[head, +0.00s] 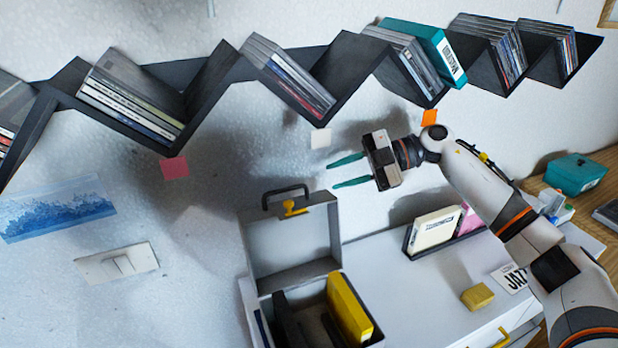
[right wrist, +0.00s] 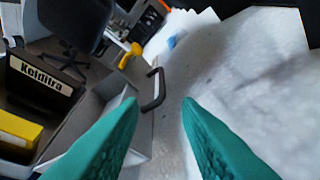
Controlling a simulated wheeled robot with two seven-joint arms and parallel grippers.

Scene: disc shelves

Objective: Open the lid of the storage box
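The grey storage box (head: 247,302) stands at the lower middle of the head view. Its lid (head: 292,243) is raised upright at the back, with a black handle and a yellow latch (head: 294,208) on it. A yellow case (head: 348,308) and dark cases stand inside the box. My right gripper (head: 350,171) is open and empty, above and to the right of the lid, with green fingers apart. In the right wrist view the black handle (right wrist: 153,90) and yellow latch (right wrist: 130,55) show beyond the fingertips, apart from them. My left gripper is not in view.
A zigzag black shelf (head: 215,75) with discs runs along the wall above. A black rack (head: 464,239) with cases, a yellow block (head: 477,296) and a JAZZ card (head: 511,278) sit on the white surface right of the box. A teal box (head: 575,174) is at far right.

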